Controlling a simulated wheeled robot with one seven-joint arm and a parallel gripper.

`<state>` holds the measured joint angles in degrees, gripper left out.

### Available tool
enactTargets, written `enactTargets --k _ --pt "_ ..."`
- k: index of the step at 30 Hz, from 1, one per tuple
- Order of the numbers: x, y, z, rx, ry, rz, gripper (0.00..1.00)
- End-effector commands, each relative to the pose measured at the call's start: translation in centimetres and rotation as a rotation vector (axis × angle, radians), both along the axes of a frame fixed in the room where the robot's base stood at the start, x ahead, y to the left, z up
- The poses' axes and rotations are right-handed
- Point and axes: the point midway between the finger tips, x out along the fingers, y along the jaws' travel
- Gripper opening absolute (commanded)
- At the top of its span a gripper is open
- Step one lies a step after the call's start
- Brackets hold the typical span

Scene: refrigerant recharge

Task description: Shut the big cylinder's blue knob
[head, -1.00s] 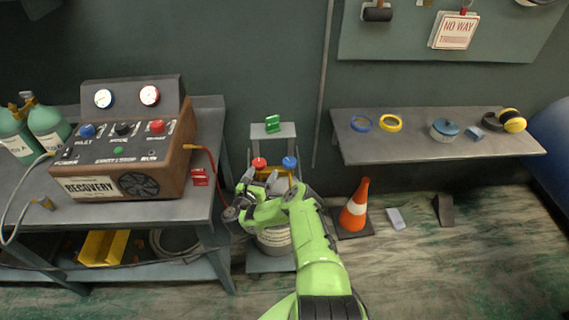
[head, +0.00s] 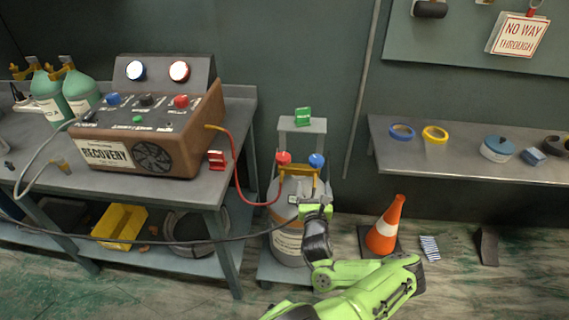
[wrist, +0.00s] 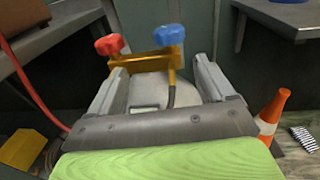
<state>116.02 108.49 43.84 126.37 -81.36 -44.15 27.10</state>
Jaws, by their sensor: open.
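The big grey cylinder (head: 285,237) stands on a low trolley between the bench and the cone. On its top are a red knob (head: 283,158) at left and a blue knob (head: 316,160) at right, on a yellow bracket (head: 297,170). In the wrist view the blue knob (wrist: 169,35) and red knob (wrist: 109,45) lie beyond the fingertips. My gripper (wrist: 162,72) is open and empty, its two fingers pointing toward the yellow bracket. The blue knob is nearer the right finger. In the head view the arm covers the cylinder's lower right.
A recovery machine (head: 150,128) sits on the left bench, with a red hose running from it to the cylinder. An orange cone (head: 386,228) stands right of the cylinder. A shelf (head: 470,168) holds tape rolls. A green tag (head: 303,117) is on the trolley handle.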

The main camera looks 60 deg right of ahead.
Motion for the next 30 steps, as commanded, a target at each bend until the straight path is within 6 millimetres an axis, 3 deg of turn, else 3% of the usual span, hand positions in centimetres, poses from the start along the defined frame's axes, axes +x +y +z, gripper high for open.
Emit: enactTargets --k 2,5,22,30 --pt "-1.9 -0.4 0.4 -0.022 -0.02 -0.036 0.82" --pt "-1.9 -1.1 0.7 -0.033 -0.021 -0.042 0.82" --pt "4.5 -11.9 0.9 -0.035 -0.018 -0.046 0.82" --pt "5.9 -14.1 0.8 -0.029 -0.02 -0.042 0.82"
